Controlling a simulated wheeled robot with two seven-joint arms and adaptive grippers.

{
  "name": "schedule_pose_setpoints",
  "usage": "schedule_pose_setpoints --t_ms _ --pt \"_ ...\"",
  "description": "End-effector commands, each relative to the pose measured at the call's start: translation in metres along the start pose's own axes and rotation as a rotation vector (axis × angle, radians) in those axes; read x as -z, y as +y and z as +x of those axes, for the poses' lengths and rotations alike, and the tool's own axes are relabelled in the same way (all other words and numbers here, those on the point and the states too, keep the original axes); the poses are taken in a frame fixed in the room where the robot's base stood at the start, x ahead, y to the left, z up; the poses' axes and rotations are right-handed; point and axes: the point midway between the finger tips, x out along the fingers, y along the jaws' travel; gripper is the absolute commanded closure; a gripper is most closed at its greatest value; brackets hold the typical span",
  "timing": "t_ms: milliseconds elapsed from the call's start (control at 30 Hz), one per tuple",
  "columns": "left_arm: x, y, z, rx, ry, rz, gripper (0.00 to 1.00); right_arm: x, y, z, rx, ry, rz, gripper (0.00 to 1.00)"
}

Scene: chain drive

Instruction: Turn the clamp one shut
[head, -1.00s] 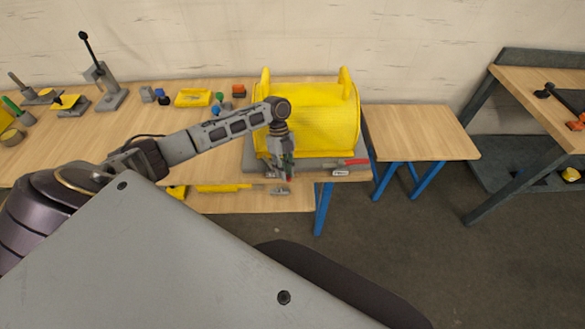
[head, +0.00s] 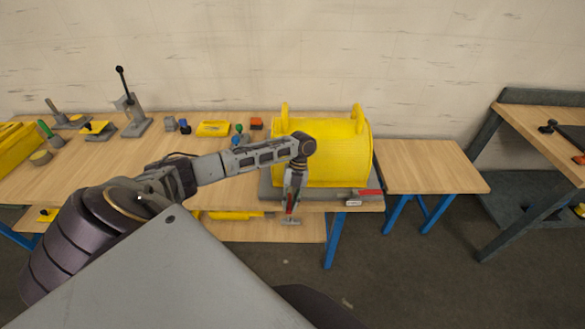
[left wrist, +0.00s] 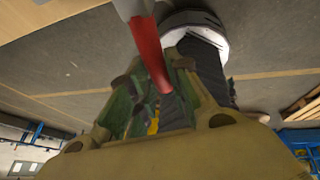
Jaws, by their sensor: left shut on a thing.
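My left gripper (head: 291,202) is at the front edge of the workbench, below the front of the yellow housing (head: 325,160). It is shut on the red handle (left wrist: 150,52) of a clamp, which runs between the green-lined fingers in the left wrist view. A second clamp with a red handle (head: 369,192) sits at the front right corner of the grey base (head: 268,190). I cannot tell which is clamp one. My right gripper is out of view.
The workbench (head: 120,185) holds a lever press (head: 133,115), a yellow tray (head: 213,129) and small coloured parts at the back left. A smaller wooden table (head: 430,165) stands clear at the right. Floor is free in front of it.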

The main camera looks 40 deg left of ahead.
Motion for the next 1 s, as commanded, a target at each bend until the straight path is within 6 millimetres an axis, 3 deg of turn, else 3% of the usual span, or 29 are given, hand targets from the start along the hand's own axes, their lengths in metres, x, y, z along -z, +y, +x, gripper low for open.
schedule_pose_setpoints --t_ms 167,433,467,600,1000 --pt "-0.001 0.001 -0.001 -0.005 -0.003 0.013 1.0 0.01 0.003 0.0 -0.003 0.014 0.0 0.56" --pt "-0.001 0.001 -0.001 -0.005 -0.003 0.012 1.0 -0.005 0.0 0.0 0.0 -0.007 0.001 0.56" --pt "-0.001 0.001 -0.001 -0.005 -0.003 0.012 0.78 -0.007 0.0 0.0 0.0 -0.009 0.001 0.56" --pt "-0.001 0.001 -0.001 -0.005 -0.003 0.011 0.6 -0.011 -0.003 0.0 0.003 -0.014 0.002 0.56" --pt "-0.001 0.001 -0.002 -0.004 -0.003 0.011 0.59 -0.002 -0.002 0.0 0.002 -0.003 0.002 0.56"
